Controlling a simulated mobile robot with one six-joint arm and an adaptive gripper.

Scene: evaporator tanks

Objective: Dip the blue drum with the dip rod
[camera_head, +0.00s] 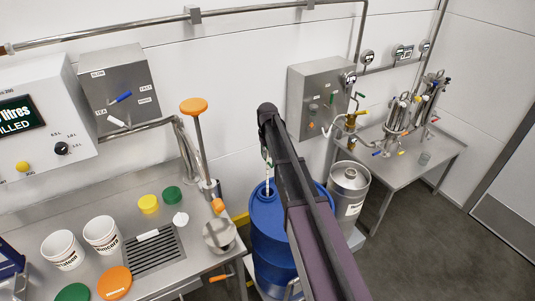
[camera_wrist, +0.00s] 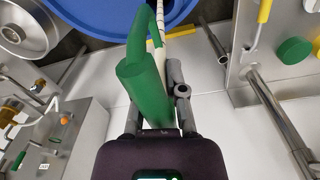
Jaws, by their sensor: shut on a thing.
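My gripper (camera_wrist: 155,105) is shut on the thick green handle (camera_wrist: 145,90) of the dip rod. The pale, marked shaft of the dip rod (camera_wrist: 158,30) runs from the handle toward the drum top. In the head view the shaft (camera_head: 267,186) hangs upright over the drum's top and its lower end seems to be in the opening. How deep it sits is hidden.
A steel keg (camera_head: 349,185) stands right of the drum. The steel bench (camera_head: 205,270) at left holds white tubs (camera_head: 102,232), coloured lids and a drain grate (camera_head: 152,252). An orange-topped post (camera_head: 198,125) rises near the bench edge. A side table (camera_head: 440,150) carries valves.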

